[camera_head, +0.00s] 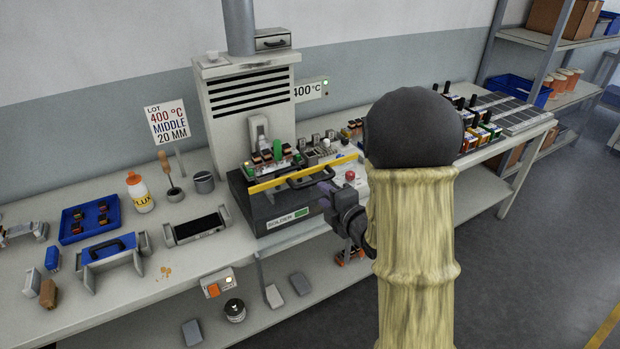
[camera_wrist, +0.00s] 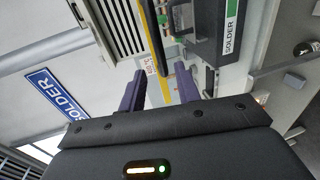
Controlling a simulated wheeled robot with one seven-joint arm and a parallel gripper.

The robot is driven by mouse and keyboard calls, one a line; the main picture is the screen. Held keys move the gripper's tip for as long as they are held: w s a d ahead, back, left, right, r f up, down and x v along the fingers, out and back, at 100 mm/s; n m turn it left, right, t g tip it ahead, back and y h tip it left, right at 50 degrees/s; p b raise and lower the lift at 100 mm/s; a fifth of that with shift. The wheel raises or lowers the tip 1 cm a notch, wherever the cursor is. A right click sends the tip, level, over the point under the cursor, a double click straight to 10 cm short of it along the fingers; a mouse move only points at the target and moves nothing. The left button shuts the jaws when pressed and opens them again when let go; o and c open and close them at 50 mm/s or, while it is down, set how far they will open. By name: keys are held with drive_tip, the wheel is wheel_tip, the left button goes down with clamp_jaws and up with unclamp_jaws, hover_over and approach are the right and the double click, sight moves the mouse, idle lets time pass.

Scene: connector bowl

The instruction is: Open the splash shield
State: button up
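The splash shield shows as a panel edged with a yellow bar (camera_head: 262,187) and a black handle (camera_head: 308,178), across the front top of the solder machine (camera_head: 275,212). It appears lowered. In the wrist view the yellow bar (camera_wrist: 158,50) and the dark handle (camera_wrist: 148,14) lie ahead of my fingers. My gripper (camera_wrist: 160,82) is open, with a clear gap between its two purple fingers and nothing held. In the head view my gripper (camera_head: 328,197) is just in front of and below the handle's right end; my arm hides part of this area. I see no clear contact.
A red button (camera_head: 350,175) sits right of the machine, close to my wrist. Circuit boards with parts (camera_head: 275,156) stand behind the shield. A flux bottle (camera_head: 139,193), a blue tray (camera_head: 90,218) and a dark-topped fixture (camera_head: 198,227) are on the bench to the left.

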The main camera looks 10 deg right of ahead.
sight(311, 185)
drive_tip(key=p+x, duration=0.2)
drive_tip(key=x, duration=0.6)
drive_tip(key=shift+w+a, duration=0.1)
drive_tip(key=shift+w, duration=0.15)
clamp_jaws()
